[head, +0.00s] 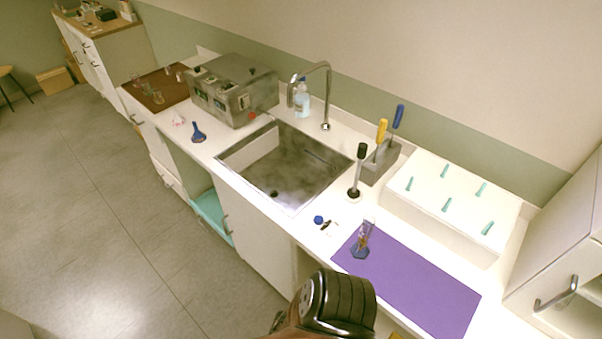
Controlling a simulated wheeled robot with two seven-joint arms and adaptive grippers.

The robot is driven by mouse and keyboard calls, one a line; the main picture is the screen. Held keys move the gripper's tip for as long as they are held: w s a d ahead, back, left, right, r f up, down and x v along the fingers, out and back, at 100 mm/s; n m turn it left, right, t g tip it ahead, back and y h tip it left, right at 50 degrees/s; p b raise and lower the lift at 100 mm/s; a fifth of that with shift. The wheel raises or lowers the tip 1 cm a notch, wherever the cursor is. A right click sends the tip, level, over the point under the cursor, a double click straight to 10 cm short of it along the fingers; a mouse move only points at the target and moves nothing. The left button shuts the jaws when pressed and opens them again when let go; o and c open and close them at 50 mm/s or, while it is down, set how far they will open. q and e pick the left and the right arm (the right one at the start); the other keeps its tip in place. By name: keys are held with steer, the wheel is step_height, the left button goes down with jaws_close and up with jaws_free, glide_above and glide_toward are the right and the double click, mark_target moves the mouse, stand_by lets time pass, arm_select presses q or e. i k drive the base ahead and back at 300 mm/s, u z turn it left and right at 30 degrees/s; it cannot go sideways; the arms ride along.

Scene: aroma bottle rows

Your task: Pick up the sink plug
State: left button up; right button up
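The steel sink (240,160) is set into the white counter, with a small dark spot, perhaps its drain, on the basin floor. I cannot make out a sink plug for certain. A small blue round thing (318,220) lies on the counter in front of the sink's right corner. Beside it are small dark and white pieces (329,229), too small to identify. A dark-handled upright tool (358,172) stands on a round black base right of the sink. A dark ribbed part of my own arm shows at the bottom centre; no gripper fingers are visible.
A purple mat (415,290) holds a glass vessel (362,240). A grey holder (381,163) with yellow- and blue-handled tools and a white box (450,210) with teal pegs stand right. A faucet (327,95) rises behind the sink; a metal appliance (235,90) stands left.

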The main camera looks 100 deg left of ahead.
mark_target(352, 193)
steer(key=u, duration=3.7)
steer(key=i, duration=0.1)
